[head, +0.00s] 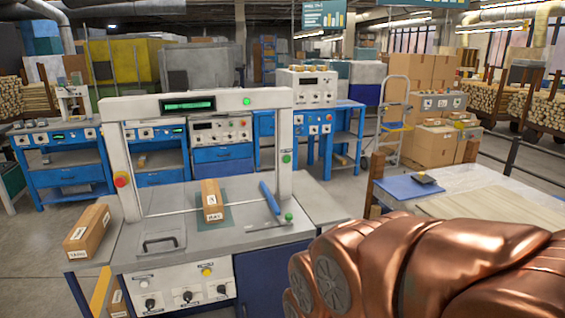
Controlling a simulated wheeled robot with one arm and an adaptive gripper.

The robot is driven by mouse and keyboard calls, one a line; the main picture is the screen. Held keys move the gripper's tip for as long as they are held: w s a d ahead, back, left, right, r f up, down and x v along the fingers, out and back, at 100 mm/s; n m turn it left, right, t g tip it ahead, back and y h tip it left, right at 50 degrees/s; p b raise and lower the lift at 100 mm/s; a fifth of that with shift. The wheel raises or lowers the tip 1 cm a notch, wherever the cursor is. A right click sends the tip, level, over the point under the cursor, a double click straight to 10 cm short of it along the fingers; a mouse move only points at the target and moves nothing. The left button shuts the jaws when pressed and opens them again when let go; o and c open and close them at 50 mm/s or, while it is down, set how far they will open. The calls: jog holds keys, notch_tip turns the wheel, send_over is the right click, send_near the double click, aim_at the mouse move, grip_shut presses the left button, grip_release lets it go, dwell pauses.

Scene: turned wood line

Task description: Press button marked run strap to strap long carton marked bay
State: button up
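The long carton (211,200) is a brown box with a white label that seems to read "BAY". It lies lengthwise under the white arch (133,106) of the strapping machine, on a dark patch of its grey table top. The front panel (170,285) carries a yellow button (207,271) and several black knobs. The arch has a green button (287,158) on its right post and a red button on yellow (121,180) on its left post. The button labels are too small to read, so I cannot tell which is "run strap". My copper-coloured arm fills the lower right; my gripper is not visible.
Another labelled carton (87,232) rests at the machine's left. A wooden-framed bench (480,190) is at right. Blue workbenches (60,178) stand behind. Floor is open at far left.

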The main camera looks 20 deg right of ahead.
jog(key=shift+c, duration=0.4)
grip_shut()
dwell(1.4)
